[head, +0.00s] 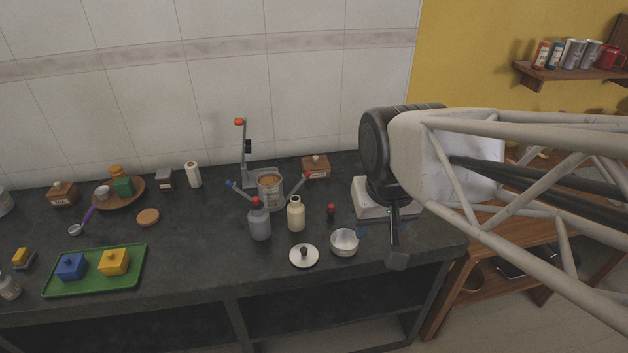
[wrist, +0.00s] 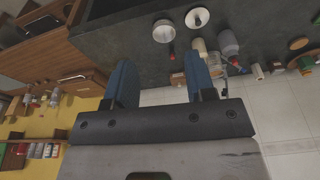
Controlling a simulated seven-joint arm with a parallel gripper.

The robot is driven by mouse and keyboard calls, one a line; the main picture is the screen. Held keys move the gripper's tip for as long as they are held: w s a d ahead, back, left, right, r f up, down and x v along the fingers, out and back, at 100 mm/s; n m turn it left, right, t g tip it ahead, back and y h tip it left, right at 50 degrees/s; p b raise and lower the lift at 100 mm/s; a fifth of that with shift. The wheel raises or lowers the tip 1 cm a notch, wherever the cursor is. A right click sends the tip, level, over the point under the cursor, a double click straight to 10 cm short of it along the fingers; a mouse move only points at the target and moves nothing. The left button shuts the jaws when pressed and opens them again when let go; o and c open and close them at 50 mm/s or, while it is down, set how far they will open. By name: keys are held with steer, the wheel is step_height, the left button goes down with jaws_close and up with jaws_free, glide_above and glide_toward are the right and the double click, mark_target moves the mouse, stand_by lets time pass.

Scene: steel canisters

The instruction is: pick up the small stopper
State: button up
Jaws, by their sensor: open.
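The small stopper (head: 331,210), with a red top, stands on the dark counter to the right of the cream bottle (head: 296,213) and behind the small metal bowl (head: 344,242). In the wrist view the stopper (wrist: 172,54) shows as a small red spot in the gap between the finger tips, nearer the right finger. My gripper (head: 390,221) is to the right of the stopper in the head view, apart from it. Its two blue fingers (wrist: 160,76) are spread, with nothing between them. In the head view the fingers are mostly hidden.
A steel canister (head: 270,192) and a brown box (head: 316,167) are behind. A pale box-shaped device (head: 368,203) stands right of the stopper.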

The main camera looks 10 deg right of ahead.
steer(key=w+f+m, duration=0.2)
steer(key=w+f, duration=0.1)
steer(key=w, duration=0.8)
steer(key=m+g, duration=0.2)
steer(key=m, duration=0.4)
glide_above(331, 206)
steer(key=f, duration=1.2)
steer(key=s+f, duration=0.1)
steer(key=f, duration=0.5)
steer(key=shift+f, duration=0.4)
steer(key=shift+w+d+f, duration=0.1)
steer(key=shift+w+f, duration=0.3)
steer(key=shift+f, duration=0.1)
steer(key=shift+f, duration=0.15)
steer(key=shift+f, duration=1.15)
steer(key=shift+f, duration=0.1)
steer(key=shift+w+f, duration=0.15)
steer(key=shift+f, duration=2.35)
